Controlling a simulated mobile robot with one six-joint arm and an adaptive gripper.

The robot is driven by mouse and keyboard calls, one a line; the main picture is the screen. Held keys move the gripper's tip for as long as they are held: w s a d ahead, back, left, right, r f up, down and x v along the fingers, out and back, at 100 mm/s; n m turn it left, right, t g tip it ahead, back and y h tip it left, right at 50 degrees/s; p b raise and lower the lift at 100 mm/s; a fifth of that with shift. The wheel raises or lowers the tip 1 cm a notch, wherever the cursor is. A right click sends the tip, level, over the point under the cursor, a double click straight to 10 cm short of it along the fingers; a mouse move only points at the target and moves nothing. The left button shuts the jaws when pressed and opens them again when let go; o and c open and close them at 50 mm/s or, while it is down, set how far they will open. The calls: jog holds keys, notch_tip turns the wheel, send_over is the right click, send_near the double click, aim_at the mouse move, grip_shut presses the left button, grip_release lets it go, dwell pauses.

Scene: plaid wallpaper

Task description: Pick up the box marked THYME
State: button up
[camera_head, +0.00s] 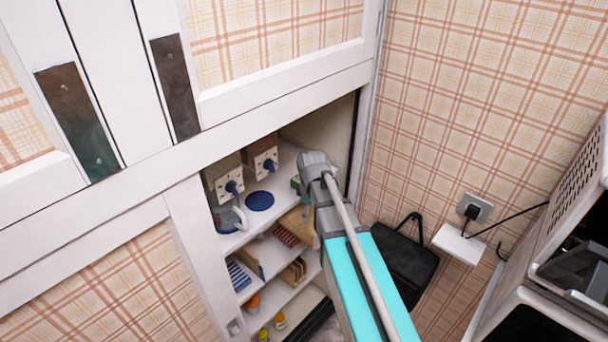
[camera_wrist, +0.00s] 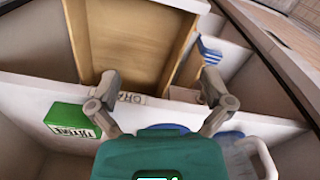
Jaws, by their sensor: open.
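The green box marked THYME (camera_wrist: 72,120) lies left of my gripper (camera_wrist: 160,80) in the wrist view, its white label facing the camera. It rests on a white shelf surface, apart from the fingers. A small green patch beside my arm in the head view (camera_head: 295,184) appears to be the same box, mostly hidden by my arm. My gripper is open, its two fingers spread wide with nothing between them.
A wooden board or box (camera_wrist: 130,40) stands beyond the fingers. In the head view, the cupboard's side wall (camera_head: 195,245) and lower shelves with small goods (camera_head: 290,270) surround the arm.

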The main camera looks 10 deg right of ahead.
jog(key=w+r+n+p, duration=0.2)
jog(key=w+n, duration=0.2)
jog(key=w, duration=0.1)
jog(key=w+r+n+p, duration=0.2)
jog(key=w+n, duration=0.3)
jog(key=w+r+n+p, duration=0.2)
jog(key=w+r+n, duration=0.1)
jog(key=w+n, duration=0.2)
jog(key=shift+w+a, duration=0.15)
jog(key=shift+a, duration=0.15)
jog(key=shift+w+r+n+p, duration=0.15)
jog(key=shift+w+n+p, duration=0.2)
jog(key=shift+n, duration=0.35)
jog(key=shift+f+b, duration=1.2)
jog(key=shift+b, duration=0.05)
jog(key=shift+f, duration=0.1)
jog(key=shift+f+b, duration=2.5)
jog(key=shift+b, duration=0.1)
